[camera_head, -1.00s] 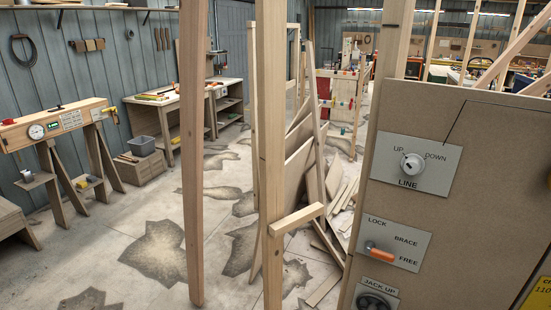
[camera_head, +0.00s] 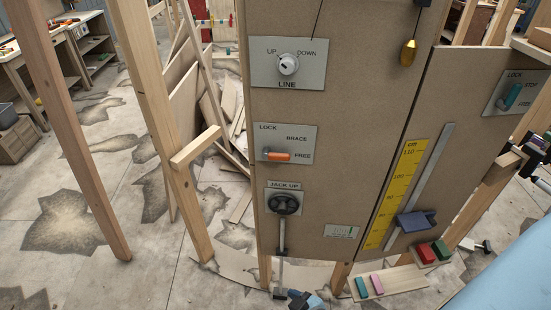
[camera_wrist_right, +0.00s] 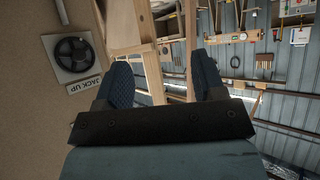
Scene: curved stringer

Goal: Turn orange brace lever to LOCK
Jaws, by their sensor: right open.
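The brace lever's orange handle (camera_head: 277,156) is in the middle of the head view, on a grey plate (camera_head: 296,133) marked LOCK, BRACE and FREE. The handle lies level and points right, toward FREE; LOCK is at the plate's upper left. My right gripper (camera_wrist_right: 165,84) shows in the right wrist view, its two dark blue pads apart with nothing between them. The panel and its JACK UP wheel (camera_wrist_right: 73,52) are to the left in that view, apart from the pads. The lever is not in that view. My left gripper is not in view.
The LINE knob (camera_head: 288,64) is above the lever and the JACK UP wheel (camera_head: 284,201) below it. Timber posts (camera_head: 150,85) stand left of the panel. A hanging brass weight (camera_head: 408,53) and a yellow scale (camera_head: 401,190) are to the right. The panel before the lever is clear.

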